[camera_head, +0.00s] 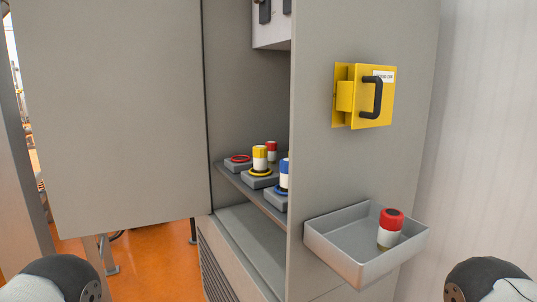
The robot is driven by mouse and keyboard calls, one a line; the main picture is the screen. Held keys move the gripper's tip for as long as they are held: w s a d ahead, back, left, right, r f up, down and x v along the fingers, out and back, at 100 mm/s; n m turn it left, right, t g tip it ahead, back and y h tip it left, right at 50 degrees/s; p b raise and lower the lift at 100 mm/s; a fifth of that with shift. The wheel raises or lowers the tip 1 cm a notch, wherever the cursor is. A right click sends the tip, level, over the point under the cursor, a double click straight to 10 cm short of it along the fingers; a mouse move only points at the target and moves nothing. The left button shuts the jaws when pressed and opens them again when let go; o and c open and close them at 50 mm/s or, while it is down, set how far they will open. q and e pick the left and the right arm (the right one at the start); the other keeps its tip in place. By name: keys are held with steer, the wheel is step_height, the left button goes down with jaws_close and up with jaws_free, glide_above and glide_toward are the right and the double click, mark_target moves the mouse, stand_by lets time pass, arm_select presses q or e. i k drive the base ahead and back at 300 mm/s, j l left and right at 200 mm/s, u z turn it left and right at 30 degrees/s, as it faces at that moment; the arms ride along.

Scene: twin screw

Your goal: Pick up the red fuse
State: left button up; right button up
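A red fuse (390,229) with a red cap and white lower body stands upright in the grey tray (331,254) on the cabinet's outer side, near the tray's right end. Another red-capped fuse (271,150) with a white body shows inside the cabinet, behind the yellow fuse (260,158); its base is hidden. Neither gripper shows. Only dark rounded parts of my arms appear at the bottom left and bottom right corners, both well apart from the fuses.
On the cabinet shelf, a grey block with a red ring (239,159) holds nothing. A blue-capped fuse (284,175) is partly hidden by the side wall. A yellow box with a black handle (376,98) sticks out above the tray. A large grey door (115,110) stands open at left.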

mark_target(272, 145)
steer(key=i+j+z, duration=0.15)
steer(key=j+z, duration=0.25)
steer(key=j, duration=0.15)
steer(key=j+z, duration=0.35)
steer(key=j, duration=0.2)
steer(key=j+z, duration=0.4)
steer(key=j, duration=0.2)
steer(key=i, duration=0.05)
